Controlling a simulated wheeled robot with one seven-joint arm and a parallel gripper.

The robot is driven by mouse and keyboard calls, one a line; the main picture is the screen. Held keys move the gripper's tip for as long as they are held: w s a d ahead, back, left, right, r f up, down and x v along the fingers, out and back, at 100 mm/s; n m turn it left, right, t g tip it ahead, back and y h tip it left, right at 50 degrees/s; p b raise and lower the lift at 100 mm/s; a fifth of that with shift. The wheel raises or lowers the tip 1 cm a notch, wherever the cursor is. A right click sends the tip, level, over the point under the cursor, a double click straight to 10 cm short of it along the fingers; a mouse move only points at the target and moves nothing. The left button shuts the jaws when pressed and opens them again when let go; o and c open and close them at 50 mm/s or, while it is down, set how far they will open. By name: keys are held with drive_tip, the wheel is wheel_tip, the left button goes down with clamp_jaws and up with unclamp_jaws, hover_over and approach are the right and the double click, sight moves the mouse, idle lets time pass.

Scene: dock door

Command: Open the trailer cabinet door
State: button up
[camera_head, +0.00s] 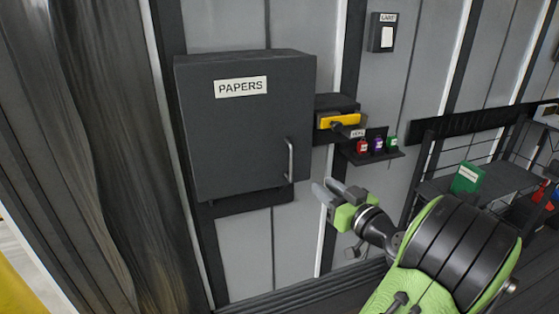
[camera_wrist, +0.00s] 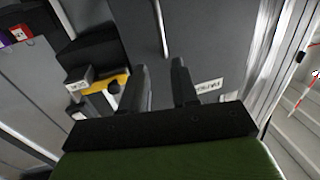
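The dark grey cabinet (camera_head: 235,140) labelled PAPERS hangs on the wall, its door shut. Its light vertical bar handle (camera_head: 290,160) is near the door's right edge. My gripper (camera_head: 326,187) is to the right of and a little below the handle, apart from it in the picture. In the wrist view my gripper (camera_wrist: 163,62) shows two fingers with an empty gap between them. The handle (camera_wrist: 161,28) shows beyond the fingertips there, roughly in line with the gap. The upside-down PAPERS label (camera_wrist: 208,87) is to the right of the fingers.
A dark box with a yellow-fronted device (camera_head: 339,121) adjoins the cabinet's right side. A small shelf (camera_head: 372,157) with several coloured bottles sits beside it. A card box (camera_head: 382,33) is higher up. A dark curtain (camera_head: 115,150) hangs at left; a metal rack (camera_head: 480,185) stands at right.

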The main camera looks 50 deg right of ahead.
sight(292, 177)
drive_tip(key=p+x, duration=0.3)
drive_tip(key=x, duration=1.1)
drive_tip(key=shift+w, duration=0.25)
drive_tip(key=shift+c, duration=0.3)
clamp_jaws()
